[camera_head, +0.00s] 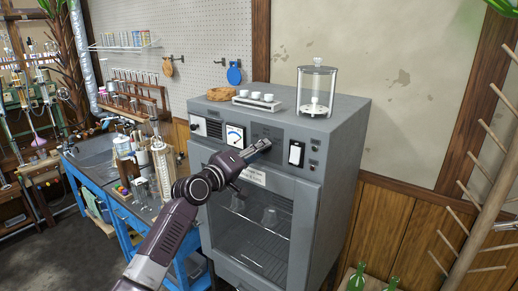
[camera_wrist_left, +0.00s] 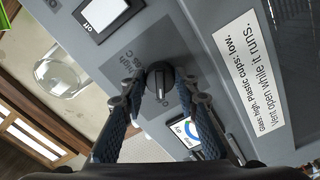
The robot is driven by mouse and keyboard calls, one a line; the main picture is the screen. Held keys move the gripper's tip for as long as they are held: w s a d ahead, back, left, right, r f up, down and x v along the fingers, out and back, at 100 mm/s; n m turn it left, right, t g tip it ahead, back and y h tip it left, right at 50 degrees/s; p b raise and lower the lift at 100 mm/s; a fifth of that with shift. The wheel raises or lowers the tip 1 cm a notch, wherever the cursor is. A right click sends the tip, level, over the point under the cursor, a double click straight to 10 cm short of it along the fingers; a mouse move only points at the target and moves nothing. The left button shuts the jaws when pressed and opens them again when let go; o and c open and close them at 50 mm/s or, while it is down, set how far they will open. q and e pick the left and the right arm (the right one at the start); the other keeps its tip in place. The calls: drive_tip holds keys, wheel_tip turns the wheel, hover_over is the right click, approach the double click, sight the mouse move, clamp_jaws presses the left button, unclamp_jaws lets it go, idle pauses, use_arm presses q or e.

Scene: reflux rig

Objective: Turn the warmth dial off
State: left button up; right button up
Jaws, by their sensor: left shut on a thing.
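The warmth dial is a round black knob (camera_wrist_left: 160,84) on the grey front panel of the cabinet (camera_head: 345,135), with partly covered lettering beside it. My left gripper (camera_wrist_left: 158,88) has its two fingertips closed on the knob, one on each side. In the head view my left gripper (camera_head: 262,147) reaches the upper front panel and hides the dial. The mark showing the dial's setting cannot be read clearly. My right gripper is not in view.
A white switch marked OFF (camera_wrist_left: 100,12) and a gauge (camera_head: 235,136) flank the dial. A glass jar (camera_head: 316,92) and a small rack of white cups (camera_head: 257,101) stand on the cabinet. A blue workbench (camera_head: 110,205) with glassware stands left.

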use_arm(q)
drive_tip(key=shift+n, duration=0.3)
drive_tip(key=o, duration=1.1)
drive_tip(key=shift+o, duration=0.2)
drive_tip(key=v, duration=1.2)
